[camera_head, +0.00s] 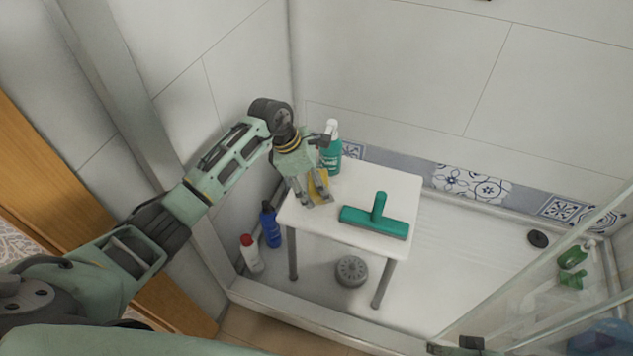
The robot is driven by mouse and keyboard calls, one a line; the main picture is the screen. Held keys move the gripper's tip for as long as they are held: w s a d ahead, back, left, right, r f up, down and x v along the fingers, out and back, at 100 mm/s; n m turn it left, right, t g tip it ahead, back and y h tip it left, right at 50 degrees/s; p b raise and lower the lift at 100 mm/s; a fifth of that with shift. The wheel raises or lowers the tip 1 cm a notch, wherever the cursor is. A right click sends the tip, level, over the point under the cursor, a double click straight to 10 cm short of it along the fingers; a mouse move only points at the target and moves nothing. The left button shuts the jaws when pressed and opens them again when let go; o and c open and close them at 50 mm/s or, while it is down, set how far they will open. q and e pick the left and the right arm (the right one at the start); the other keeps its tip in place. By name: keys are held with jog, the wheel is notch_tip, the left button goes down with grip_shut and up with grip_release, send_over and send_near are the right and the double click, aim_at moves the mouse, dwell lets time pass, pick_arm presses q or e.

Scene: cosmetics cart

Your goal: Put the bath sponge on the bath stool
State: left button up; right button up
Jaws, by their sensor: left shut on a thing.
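The bath stool (398,188) is a white square-topped stool with grey legs, standing in the shower tray. My left gripper (317,199) reaches over the left part of its top, pointing down. It is shut on the yellow bath sponge (319,184), which shows between and behind the fingers. The sponge is low over the stool top; I cannot tell whether it touches it. The fingers and wrist hide part of the sponge. My right gripper is not in view.
A green squeegee (378,214) lies on the stool's front right part, and a green spray bottle (331,152) stands at its back left. A blue bottle (270,225) and a white bottle (251,254) stand left of the stool. A glass panel (560,290) is at right.

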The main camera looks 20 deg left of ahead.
pick_arm(q)
jog(key=shift+f, duration=0.1)
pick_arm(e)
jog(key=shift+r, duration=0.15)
pick_arm(q)
jog(key=shift+f, duration=0.1)
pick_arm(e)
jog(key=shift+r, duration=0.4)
pick_arm(q)
jog(key=shift+f+b, duration=0.3)
jog(key=shift+b, duration=0.15)
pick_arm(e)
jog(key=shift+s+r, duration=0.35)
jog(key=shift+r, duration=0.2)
pick_arm(q)
jog(key=o, duration=1.3)
jog(key=shift+o, duration=0.2)
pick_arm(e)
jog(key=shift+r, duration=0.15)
pick_arm(q)
notch_tip(320, 180, up, 10)
